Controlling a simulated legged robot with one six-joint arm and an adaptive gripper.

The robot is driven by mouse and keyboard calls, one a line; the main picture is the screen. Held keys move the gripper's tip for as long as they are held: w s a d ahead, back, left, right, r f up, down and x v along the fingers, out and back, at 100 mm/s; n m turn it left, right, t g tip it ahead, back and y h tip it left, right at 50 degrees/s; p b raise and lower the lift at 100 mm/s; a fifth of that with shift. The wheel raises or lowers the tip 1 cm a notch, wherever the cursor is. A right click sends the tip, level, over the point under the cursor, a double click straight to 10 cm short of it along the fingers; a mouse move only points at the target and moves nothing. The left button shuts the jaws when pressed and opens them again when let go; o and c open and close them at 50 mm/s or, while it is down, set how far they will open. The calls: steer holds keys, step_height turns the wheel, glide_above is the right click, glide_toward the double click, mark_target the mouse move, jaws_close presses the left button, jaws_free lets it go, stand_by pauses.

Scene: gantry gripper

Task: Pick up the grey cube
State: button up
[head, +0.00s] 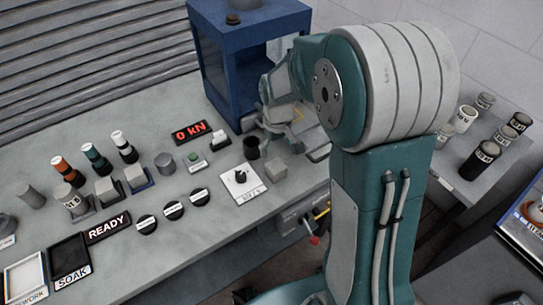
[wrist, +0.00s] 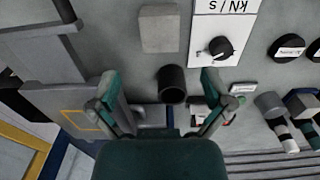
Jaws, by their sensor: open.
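A light grey cube (head: 275,168) sits on the bench near its front edge, right of the dial plate. In the wrist view the grey cube (wrist: 159,29) lies at the top middle, beyond the fingertips. A dark, hollow-looking cylinder (head: 251,147) stands just behind it. The cylinder (wrist: 172,84) shows between my fingers in the wrist view, nearer to them than the cube. My gripper (wrist: 160,84) is open, its fingers wide apart, with nothing held. In the head view my arm hides part of the gripper.
A white dial plate (head: 243,183) with a black knob lies left of the cube. A blue frame (head: 220,60) stands behind the gripper. Several buttons, coloured cylinders and a READY sign (head: 108,228) fill the bench to the left. Several labelled canisters (head: 480,155) stand at right.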

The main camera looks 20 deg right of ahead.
mark_target(276, 166)
step_height(276, 166, down, 5)
steer(key=shift+r, duration=0.15)
steer(key=shift+w+f, duration=0.15)
steer(key=shift+f, duration=2.95)
steer(key=c, duration=1.3)
